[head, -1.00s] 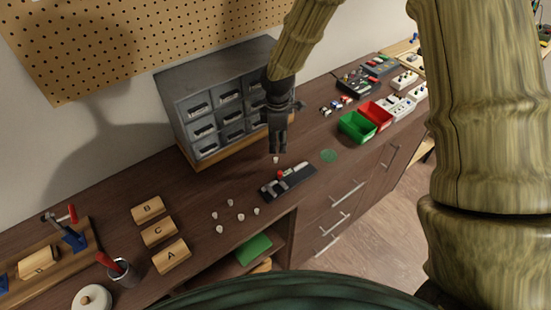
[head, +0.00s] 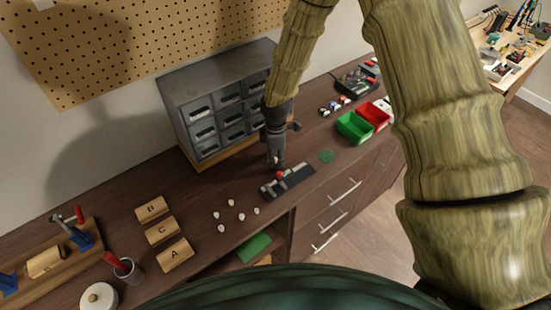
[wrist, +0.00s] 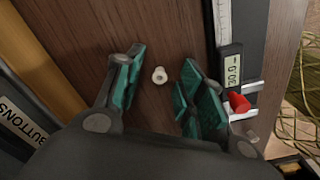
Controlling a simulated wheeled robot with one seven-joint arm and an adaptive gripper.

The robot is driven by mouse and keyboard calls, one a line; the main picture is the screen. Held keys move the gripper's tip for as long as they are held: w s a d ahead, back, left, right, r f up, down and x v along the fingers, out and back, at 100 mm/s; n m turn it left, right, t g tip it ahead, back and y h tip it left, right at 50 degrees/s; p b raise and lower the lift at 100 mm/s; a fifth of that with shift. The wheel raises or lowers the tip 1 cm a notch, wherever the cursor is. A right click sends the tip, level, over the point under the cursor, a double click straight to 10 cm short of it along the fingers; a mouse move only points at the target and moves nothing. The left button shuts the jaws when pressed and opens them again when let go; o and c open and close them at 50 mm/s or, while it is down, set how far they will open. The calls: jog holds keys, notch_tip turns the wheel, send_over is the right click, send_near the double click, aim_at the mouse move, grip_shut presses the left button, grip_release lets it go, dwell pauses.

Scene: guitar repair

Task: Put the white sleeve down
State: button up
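The white sleeve (wrist: 160,75) is a small ring-topped piece in the wrist view. It appears to stand upright on the dark wooden bench top (wrist: 165,30), between my fingertips and apart from both. My gripper (wrist: 158,88) is open around it, with green pads on either side. In the head view my gripper (head: 275,166) is low over the bench, just left of the digital caliper on its dark tray (head: 300,183). The sleeve cannot be made out there.
The caliper (wrist: 231,65) with its red knob (wrist: 239,102) lies close to my right finger. Several small white pieces (head: 240,216) stand nearer the front. A grey drawer cabinet (head: 205,95) stands behind; green (head: 354,128) and red bins (head: 376,113) are to the right.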

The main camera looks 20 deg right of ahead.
aim_at(276, 159)
grip_shut()
dwell(0.3)
dwell(0.3)
notch_tip(276, 159, up, 10)
jog(key=b, duration=0.3)
dwell(0.4)
